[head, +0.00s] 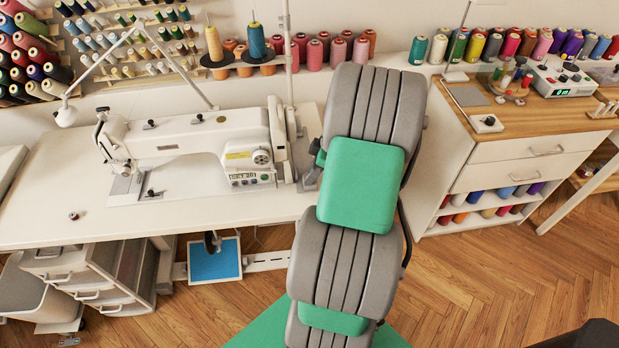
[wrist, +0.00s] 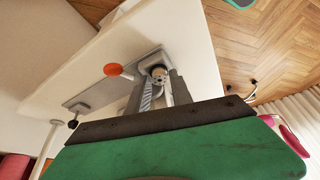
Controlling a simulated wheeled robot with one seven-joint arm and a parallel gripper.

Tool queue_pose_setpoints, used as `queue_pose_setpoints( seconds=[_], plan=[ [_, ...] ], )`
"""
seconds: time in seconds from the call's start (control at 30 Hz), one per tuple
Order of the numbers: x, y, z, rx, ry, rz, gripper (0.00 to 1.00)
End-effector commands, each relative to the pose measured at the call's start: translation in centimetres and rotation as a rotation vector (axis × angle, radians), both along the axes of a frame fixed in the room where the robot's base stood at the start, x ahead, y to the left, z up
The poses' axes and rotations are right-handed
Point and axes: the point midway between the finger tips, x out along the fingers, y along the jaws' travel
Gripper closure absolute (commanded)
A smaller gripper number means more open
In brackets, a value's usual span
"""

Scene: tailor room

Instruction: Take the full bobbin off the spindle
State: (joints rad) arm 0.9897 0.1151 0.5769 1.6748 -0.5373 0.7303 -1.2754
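In the wrist view, a small round bobbin (wrist: 158,71) with a dark rim sits at the winder, between the two fingertips of my gripper (wrist: 161,80). The fingers stand close on both sides of it; whether they touch it cannot be told. The spindle under it is hidden. An orange-red knob (wrist: 118,70) is just left of it, beside the grey winder plate (wrist: 84,101). In the head view my arm hides my gripper and most of the winder. A small spool-like piece (head: 73,215) lies alone on the white table (head: 35,190).
The white sewing machine (head: 190,142) stands left of my arm. The wooden-topped cabinet (head: 535,112) to the right carries a control box (head: 563,76). The table's front left is mostly clear.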

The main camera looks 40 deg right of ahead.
Motion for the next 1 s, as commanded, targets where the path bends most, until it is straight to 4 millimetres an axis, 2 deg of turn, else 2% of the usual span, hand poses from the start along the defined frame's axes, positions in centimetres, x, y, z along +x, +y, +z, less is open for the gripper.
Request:
queue_pose_setpoints(
  seconds=[0.03, 0.3, 0.77, 0.87, 1.0],
  plan=[
    [0.0, 0.0, 0.0, 0.0, 0.0, 0.0, 0.78],
    [0.0, 0.0, 0.0, 0.0, 0.0, 0.0, 1.0],
    [0.0, 0.0, 0.1, -0.001, -0.001, 0.0, 1.0],
    [0.0, -0.1, 0.7, -0.001, -0.001, -0.001, 1.0],
    [0.1, -0.1, 2.5, -0.004, -0.003, 0.0, 1.0]
  ],
)
